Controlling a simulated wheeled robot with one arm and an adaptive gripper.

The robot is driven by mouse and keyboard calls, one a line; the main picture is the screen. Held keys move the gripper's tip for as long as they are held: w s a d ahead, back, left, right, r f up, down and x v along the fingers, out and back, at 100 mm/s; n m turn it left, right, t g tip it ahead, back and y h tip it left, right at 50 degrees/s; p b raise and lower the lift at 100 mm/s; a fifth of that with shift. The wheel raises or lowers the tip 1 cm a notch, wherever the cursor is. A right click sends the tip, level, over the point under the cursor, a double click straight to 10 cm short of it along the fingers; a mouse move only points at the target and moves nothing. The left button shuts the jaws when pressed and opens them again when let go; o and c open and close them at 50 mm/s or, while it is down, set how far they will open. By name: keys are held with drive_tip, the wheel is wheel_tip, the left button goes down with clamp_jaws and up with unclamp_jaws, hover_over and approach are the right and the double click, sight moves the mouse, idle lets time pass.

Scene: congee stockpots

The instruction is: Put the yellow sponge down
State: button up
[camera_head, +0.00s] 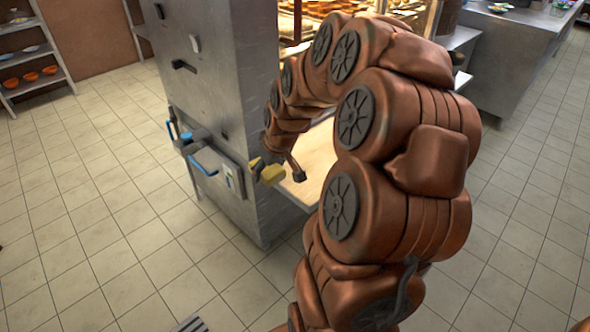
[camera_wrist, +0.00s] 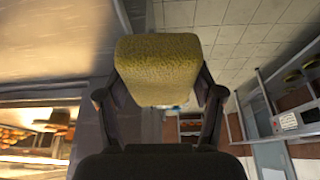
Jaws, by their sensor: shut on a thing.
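The yellow sponge (camera_wrist: 158,68) is a rounded block held between the two dark fingers of my gripper (camera_wrist: 160,98) in the wrist view. The gripper is shut on it, one finger on each side. In the head view the sponge (camera_head: 270,173) shows small, at the end of my bent arm. It is close beside the tall grey metal cabinet and near the edge of a light wooden surface (camera_head: 318,160). I cannot tell whether the sponge touches either one. My arm hides much of the wooden surface and part of the gripper.
A lit food display (camera_head: 300,22) is behind my arm. A shelf with orange bowls (camera_head: 30,76) stands far left. Tiled floor (camera_head: 100,210) is open at left.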

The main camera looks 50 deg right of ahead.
drive_tip(key=s+d+f+b, duration=0.1)
drive_tip(key=s+d+f, duration=0.35)
drive_tip(key=s, duration=0.45)
hover_over(296, 163)
drive_tip(key=s+a, duration=0.2)
drive_tip(key=shift+f+n, duration=0.3)
drive_tip(key=shift+f, duration=0.15)
drive_tip(key=shift+w+d+f+b, duration=0.15)
drive_tip(key=shift+f+b, duration=0.05)
drive_tip(key=shift+b, duration=0.1)
drive_tip(key=shift+f, duration=1.5)
drive_tip(key=shift+f+b, duration=0.4)
drive_tip(key=o, duration=1.1)
drive_tip(key=shift+f, duration=0.15)
drive_tip(key=shift+r, duration=0.2)
